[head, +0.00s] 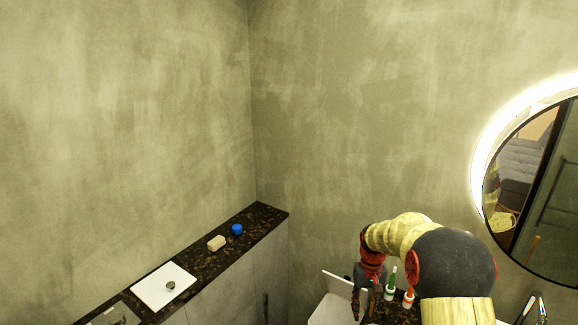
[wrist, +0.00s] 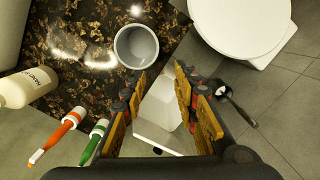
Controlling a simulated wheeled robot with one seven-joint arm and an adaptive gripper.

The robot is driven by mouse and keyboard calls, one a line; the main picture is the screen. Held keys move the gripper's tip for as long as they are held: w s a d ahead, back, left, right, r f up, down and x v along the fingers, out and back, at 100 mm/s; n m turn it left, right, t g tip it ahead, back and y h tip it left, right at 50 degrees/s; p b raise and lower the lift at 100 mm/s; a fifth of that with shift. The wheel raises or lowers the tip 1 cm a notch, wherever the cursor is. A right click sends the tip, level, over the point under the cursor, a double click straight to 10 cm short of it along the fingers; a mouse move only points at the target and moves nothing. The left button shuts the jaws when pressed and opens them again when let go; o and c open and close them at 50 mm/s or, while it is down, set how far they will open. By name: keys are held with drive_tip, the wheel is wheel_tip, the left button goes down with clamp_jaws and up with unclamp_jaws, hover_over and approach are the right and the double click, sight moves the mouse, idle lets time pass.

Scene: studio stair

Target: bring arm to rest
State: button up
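My gripper (wrist: 160,78) points downward in the wrist view, with its two fingers apart. No object is clearly held between them; a white box-like thing (wrist: 158,112) shows in the gap, and I cannot tell how far below it is.
A grey cup (wrist: 136,46), an orange toothbrush (wrist: 58,137), a green toothbrush (wrist: 94,141) and a hand-soap bottle (wrist: 28,87) are close to my gripper. A white toilet (wrist: 240,25) is beside it. A round lit mirror (head: 535,190) hangs at right. The upper wall area is clear.

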drive_tip(key=s+a+r+t, duration=0.1)
drive_tip(key=s+r+t, duration=0.1)
drive_tip(key=s+r, duration=0.6)
drive_tip(key=s+a+r+t, duration=0.2)
drive_tip(key=s+r, duration=0.6)
drive_tip(key=s, duration=0.7)
drive_tip(key=s+a+r+t, duration=0.2)
drive_tip(key=s+r, duration=0.7)
drive_tip(key=s, duration=0.3)
drive_tip(key=shift+t, duration=0.3)
